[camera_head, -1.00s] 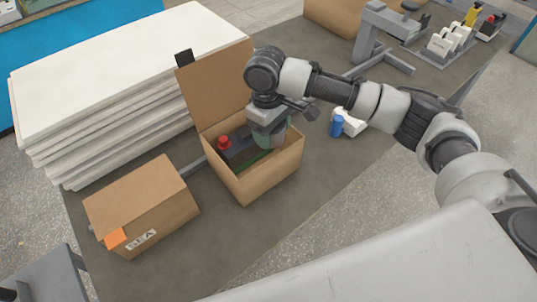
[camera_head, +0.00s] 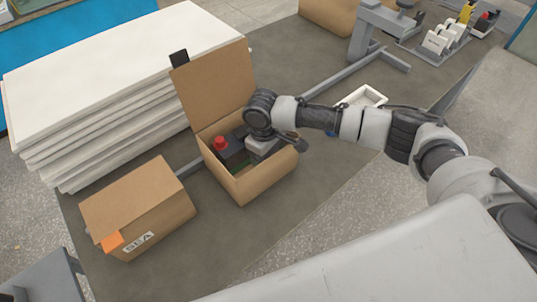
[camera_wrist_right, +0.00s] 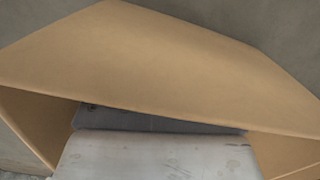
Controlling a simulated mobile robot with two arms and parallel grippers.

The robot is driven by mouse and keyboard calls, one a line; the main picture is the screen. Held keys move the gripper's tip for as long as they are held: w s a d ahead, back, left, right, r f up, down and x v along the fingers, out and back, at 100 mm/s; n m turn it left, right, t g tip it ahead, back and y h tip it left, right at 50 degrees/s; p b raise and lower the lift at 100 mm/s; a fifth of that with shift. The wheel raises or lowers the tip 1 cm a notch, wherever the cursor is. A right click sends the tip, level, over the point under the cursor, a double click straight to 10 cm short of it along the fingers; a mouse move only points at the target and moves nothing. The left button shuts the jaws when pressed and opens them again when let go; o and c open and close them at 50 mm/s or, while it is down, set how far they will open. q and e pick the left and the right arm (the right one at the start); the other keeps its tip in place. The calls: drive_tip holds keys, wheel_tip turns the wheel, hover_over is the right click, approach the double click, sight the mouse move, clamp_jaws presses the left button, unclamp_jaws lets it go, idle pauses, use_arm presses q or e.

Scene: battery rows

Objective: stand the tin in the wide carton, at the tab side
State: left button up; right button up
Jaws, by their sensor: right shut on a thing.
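The open carton (camera_head: 265,187) stands on the dark mat, its lid raised at the back left with a black tab (camera_head: 179,58) on the lid's top edge. A dark object with a red cap (camera_head: 220,142) is inside at the left, and something green lies low beside it. My right gripper (camera_head: 259,148) reaches down into the right part of the carton, shut on the tin. The tin and the fingertips are hidden in both current views. The wrist view shows a carton wall (camera_wrist_right: 170,60) close ahead. My left gripper is not in view.
A closed carton (camera_head: 140,208) with orange tape and a SEA label stands at the left front. White stacked sheets (camera_head: 110,80) rise behind the cartons. A white tray (camera_head: 368,95) and grey stand (camera_head: 365,35) are at the back right.

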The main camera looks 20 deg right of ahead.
drive_tip(key=shift+f, duration=0.15)
drive_tip(key=shift+f, duration=0.4)
drive_tip(key=o, duration=1.1)
drive_tip(key=shift+s+f, duration=0.1)
drive_tip(key=r, duration=0.4)
drive_tip(key=w+r, duration=0.1)
drive_tip(key=r, duration=0.8)
drive_tip(key=shift+w+a+r, duration=0.15)
drive_tip(key=shift+w+a, duration=0.05)
drive_tip(key=shift+a, duration=0.2)
